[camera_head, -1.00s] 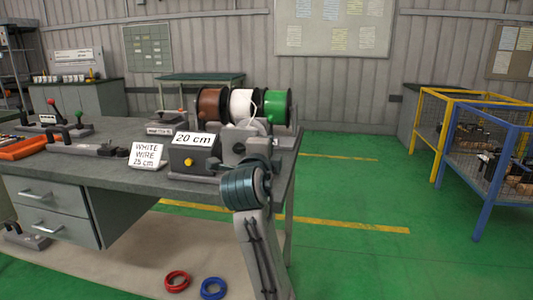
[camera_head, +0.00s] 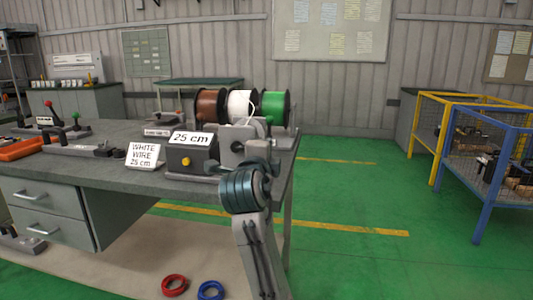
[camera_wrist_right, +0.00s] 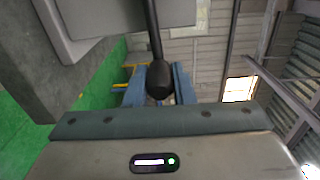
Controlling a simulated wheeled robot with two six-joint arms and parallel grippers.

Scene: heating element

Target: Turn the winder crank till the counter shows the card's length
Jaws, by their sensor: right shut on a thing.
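The winder (camera_head: 232,152) stands at the bench's right end. Its dark counter box (camera_head: 182,160) has a white display (camera_head: 190,139) reading "25 cm" and a yellow button (camera_head: 186,161). The card (camera_head: 142,155) left of it reads "WHITE WIRE 25 cm". The crank's black knob (camera_wrist_right: 160,80) and rod show in the right wrist view. My right gripper (camera_wrist_right: 160,92) is shut on this knob, with one blue finger on each side. In the head view my right wrist hides most of the crank. My left gripper is out of view.
Brown (camera_head: 209,105), white (camera_head: 239,106) and green (camera_head: 275,107) wire spools stand behind the winder. A clamp-like tool (camera_head: 85,149) lies left of the card. A red ring (camera_head: 174,285) and a blue ring (camera_head: 210,291) lie on the floor. The floor right of the bench is clear up to the wire cages (camera_head: 488,165).

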